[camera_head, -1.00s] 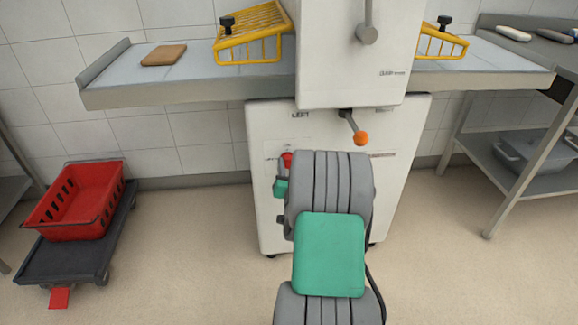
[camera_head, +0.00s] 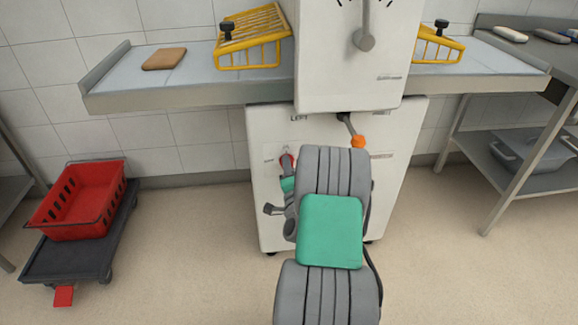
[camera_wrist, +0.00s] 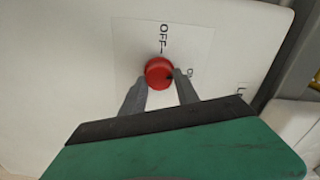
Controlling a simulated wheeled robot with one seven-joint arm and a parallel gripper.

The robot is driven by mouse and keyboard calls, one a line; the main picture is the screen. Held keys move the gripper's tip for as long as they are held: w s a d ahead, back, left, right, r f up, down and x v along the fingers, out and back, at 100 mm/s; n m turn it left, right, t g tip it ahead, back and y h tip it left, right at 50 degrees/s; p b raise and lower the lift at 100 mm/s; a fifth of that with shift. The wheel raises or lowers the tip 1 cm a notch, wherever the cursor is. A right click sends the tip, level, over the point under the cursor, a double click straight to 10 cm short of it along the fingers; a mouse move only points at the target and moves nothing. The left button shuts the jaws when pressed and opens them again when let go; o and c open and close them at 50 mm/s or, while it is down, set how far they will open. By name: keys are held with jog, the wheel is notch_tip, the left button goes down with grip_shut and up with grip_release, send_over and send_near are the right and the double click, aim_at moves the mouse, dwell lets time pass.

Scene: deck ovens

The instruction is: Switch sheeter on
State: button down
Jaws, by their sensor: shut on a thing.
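The dough sheeter's white body (camera_head: 270,200) stands ahead of me, with a red rotary switch (camera_wrist: 159,72) on its front panel. In the wrist view the switch sits on a pale label with "OFF" printed beside it and another, partly hidden marking near the right finger. My gripper (camera_wrist: 160,82) is shut on the switch, one grey finger at each side of it. In the head view the red switch (camera_head: 288,162) shows just left of my arm, which hides part of the panel.
An orange-knobbed lever (camera_head: 358,141) hangs under the sheeter's head, close to my arm. The sheeter's bed (camera_head: 190,92) with yellow guards (camera_head: 250,42) extends above. A red crate (camera_head: 85,205) on a dolly stands left, a steel table (camera_head: 520,165) right. Floor between is clear.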

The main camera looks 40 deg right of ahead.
jog(key=shift+m+p, duration=0.6)
jog(key=shift+m, duration=1.2)
jog(key=c, duration=0.9)
grip_release()
jog(key=shift+b+v, duration=1.1)
jog(key=shift+v, duration=2.8)
